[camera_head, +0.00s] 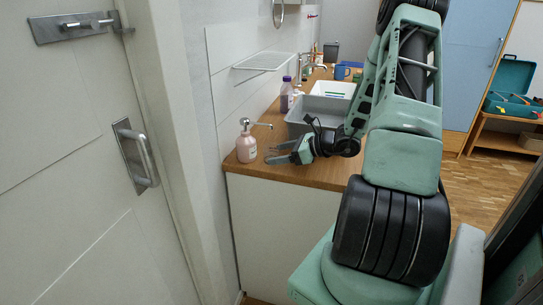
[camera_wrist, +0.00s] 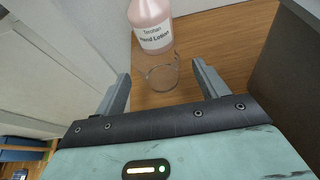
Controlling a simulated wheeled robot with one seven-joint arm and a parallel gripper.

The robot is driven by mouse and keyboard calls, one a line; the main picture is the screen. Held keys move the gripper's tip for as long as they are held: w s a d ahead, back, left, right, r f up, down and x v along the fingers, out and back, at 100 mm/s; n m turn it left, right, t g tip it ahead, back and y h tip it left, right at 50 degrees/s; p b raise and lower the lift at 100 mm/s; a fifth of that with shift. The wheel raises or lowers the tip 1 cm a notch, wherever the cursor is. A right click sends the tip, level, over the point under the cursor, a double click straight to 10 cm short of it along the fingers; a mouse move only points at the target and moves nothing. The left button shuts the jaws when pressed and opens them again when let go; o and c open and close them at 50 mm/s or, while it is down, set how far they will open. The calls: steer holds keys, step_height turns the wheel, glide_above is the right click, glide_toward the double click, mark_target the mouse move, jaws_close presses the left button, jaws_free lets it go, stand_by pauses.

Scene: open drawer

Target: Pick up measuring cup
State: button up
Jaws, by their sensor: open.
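A clear glass measuring cup (camera_wrist: 160,76) stands on the wooden counter in the wrist view, just in front of a pink lotion bottle. My gripper (camera_wrist: 161,76) is open, with one finger on either side of the cup in the picture; I cannot tell whether the fingertips are level with it. Nothing is held. In the head view my gripper (camera_head: 276,153) is low over the counter, right of the lotion bottle, and the cup cannot be made out there.
The pink lotion bottle (camera_head: 246,142) with a pump stands close by at the counter's left edge; it also shows in the wrist view (camera_wrist: 152,22). A grey bin (camera_head: 318,108) stands behind my gripper. A wall (camera_head: 228,80) borders the counter (camera_head: 293,174) on the left.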

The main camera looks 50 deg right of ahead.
mark_target(272, 155)
steer(key=shift+x, duration=1.8)
steer(key=shift+f, duration=0.1)
steer(key=c, duration=1.1)
